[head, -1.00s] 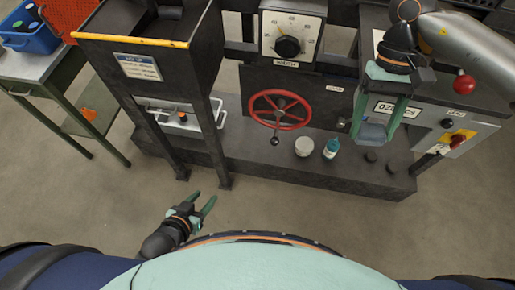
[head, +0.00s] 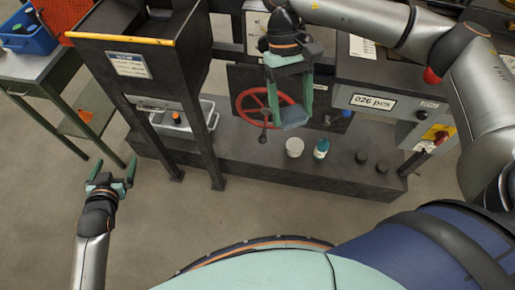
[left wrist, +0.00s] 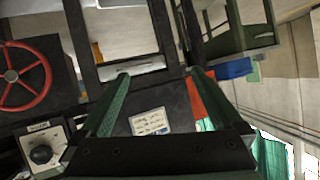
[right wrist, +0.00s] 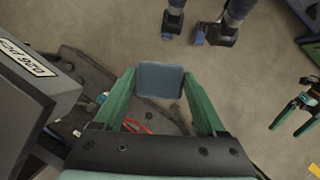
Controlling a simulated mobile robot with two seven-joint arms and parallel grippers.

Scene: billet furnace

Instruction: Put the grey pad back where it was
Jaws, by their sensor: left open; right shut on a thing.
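The grey pad (head: 293,117) is held between the fingertips of my right gripper (head: 290,112), in the air in front of the red handwheel (head: 245,112). In the right wrist view the pad (right wrist: 160,80) is a blue-grey rounded square gripped between both green fingers. My left gripper (head: 112,178) is open and empty, low over the floor at the left. The left wrist view shows its green fingers (left wrist: 158,95) spread with nothing between them. My right arm and gripper hide the width dial and part of the handwheel in the head view.
A white cup (head: 294,147) and a teal bottle (head: 321,149) stand on the dark machine base, with two dark round pieces (head: 372,160) to their right. A hopper (head: 140,60) stands at left, beside a bench with a blue bin (head: 28,38). Floor in front is clear.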

